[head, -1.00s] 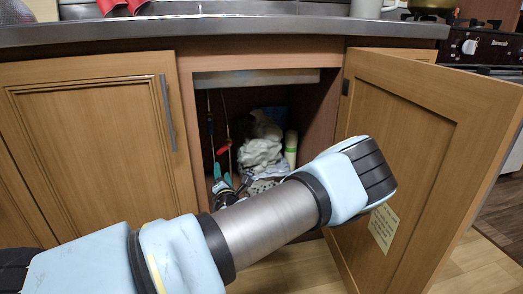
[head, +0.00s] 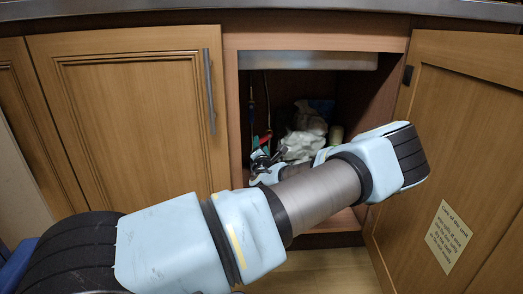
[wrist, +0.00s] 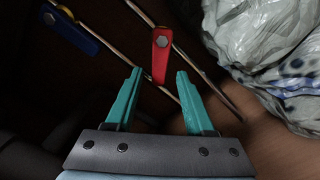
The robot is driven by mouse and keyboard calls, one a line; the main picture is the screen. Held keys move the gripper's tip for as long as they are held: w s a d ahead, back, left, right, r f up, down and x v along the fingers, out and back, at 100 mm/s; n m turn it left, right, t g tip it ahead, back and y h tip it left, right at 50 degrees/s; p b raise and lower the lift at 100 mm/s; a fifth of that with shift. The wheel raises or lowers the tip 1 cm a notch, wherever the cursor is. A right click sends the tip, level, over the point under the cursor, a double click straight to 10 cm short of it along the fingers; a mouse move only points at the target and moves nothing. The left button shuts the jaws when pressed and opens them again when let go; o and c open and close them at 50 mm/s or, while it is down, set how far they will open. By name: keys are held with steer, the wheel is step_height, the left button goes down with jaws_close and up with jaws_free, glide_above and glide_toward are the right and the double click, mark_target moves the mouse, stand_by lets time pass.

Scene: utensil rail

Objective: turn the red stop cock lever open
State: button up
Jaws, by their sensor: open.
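The red stop cock lever (wrist: 161,54) is on a thin pipe in the wrist view, just beyond and between my fingertips. A hex bolt head shows at its upper part. In the head view a small red patch of it (head: 265,138) shows inside the cabinet, partly hidden by my arm. My gripper (wrist: 158,78) has two teal fingers, spread apart with nothing between them in the wrist view. The lever's lower end is close to the fingertips; I cannot tell if it touches either. In the head view my gripper (head: 262,160) is inside the open cabinet.
A blue lever (wrist: 70,28) with a brass fitting is at upper left in the wrist view. White plastic bags (wrist: 268,50) fill the right side. The open cabinet door (head: 455,150) stands to the right of my arm, and a closed door (head: 130,120) is to the left.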

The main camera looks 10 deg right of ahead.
steer(key=shift+w+d, duration=0.1)
steer(key=shift+w, duration=0.55)
jaws_close()
